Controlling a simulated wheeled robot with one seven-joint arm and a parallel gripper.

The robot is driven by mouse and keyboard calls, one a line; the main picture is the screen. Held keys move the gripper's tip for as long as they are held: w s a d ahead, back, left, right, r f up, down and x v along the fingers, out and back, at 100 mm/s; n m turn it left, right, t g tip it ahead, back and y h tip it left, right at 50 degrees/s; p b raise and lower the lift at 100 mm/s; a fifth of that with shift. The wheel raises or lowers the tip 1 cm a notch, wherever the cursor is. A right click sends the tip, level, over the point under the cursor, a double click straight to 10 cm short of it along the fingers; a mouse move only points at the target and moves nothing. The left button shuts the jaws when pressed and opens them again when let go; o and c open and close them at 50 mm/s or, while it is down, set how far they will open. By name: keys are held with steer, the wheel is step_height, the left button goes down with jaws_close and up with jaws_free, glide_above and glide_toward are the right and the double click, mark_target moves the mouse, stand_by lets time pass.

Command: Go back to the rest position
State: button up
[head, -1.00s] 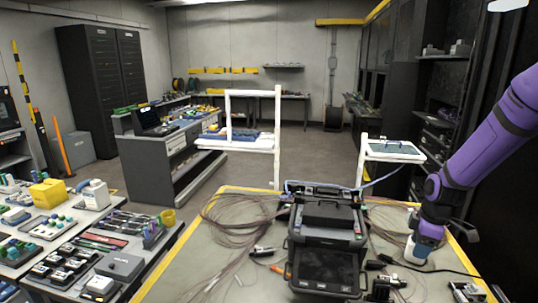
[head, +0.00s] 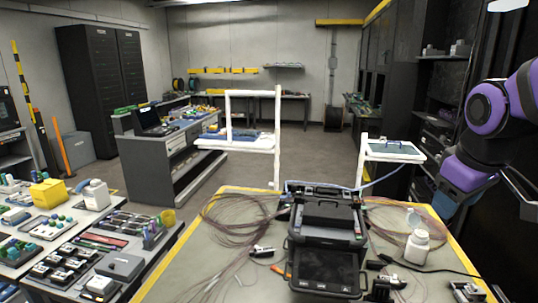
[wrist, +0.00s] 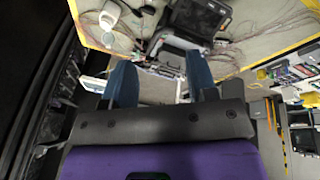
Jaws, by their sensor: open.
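My gripper (head: 445,203) is up at the right side of the head view, above and to the right of the yellow-edged table. In the wrist view its two blue fingers stand wide apart with nothing between them, so my gripper (wrist: 161,75) is open and empty. A small white bottle (head: 417,247) stands upright on the table, well apart from my gripper. It also shows at the upper left of the wrist view (wrist: 109,15). The black fusion splicer (head: 326,268) stands at the middle of the table, with its screen facing the head camera.
Loose fibre coils (head: 236,215) lie on the table left of the splicer. A black cable runs across the table's right side. A white stand (head: 394,150) is behind the table's right side. A dark shelf (head: 440,75) is close to my arm. A workbench with trays is at left.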

steer(key=s+a+r+m+t+y, duration=0.1)
steer(key=s+r+m, duration=0.3)
steer(key=s, duration=0.7)
steer(key=shift+a+t, duration=0.3)
steer(key=shift+a, duration=0.35)
steer(key=shift+s, duration=0.1)
